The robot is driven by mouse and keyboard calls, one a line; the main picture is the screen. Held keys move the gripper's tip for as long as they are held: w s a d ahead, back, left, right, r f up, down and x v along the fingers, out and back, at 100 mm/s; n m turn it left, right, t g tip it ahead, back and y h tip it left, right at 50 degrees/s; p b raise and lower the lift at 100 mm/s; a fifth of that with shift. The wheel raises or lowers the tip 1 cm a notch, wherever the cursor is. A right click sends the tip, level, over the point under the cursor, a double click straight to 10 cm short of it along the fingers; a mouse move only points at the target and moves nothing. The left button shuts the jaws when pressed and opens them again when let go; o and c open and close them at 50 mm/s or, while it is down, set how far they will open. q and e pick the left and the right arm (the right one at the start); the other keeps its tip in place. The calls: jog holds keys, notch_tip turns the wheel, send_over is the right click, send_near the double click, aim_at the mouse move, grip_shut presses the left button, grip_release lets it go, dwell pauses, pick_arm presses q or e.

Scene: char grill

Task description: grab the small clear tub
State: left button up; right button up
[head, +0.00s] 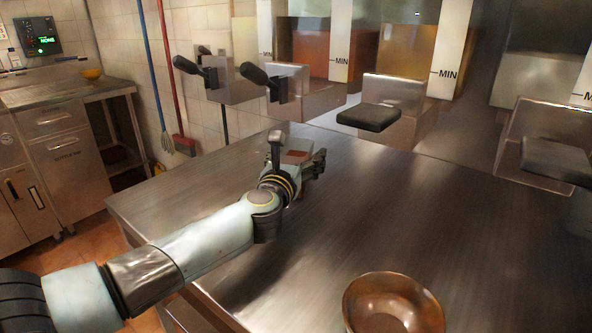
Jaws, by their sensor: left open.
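A small clear tub (297,156) with something reddish-brown in it appears on the steel counter, near its back left edge. My left gripper (298,147) is at the tub, with its arm reaching in from the lower left. Its fingers are spread open, one to the left of the tub and one to the right in the picture. The gripper's wrist hides the tub's near side. I cannot tell whether either finger touches it. My right gripper is not in view.
A metal bowl (394,306) stands at the counter's front. The steel counter (430,210) is otherwise mostly clear. Black-handled levers (262,75) and a dark pad (369,117) on dispensers stick out behind it.

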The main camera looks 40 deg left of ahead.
pick_arm(q)
jog(key=shift+s, duration=0.1)
jog(key=shift+c, duration=0.5)
jog(key=c, duration=1.4)
jog(key=shift+r, duration=0.2)
jog(key=shift+c, duration=0.2)
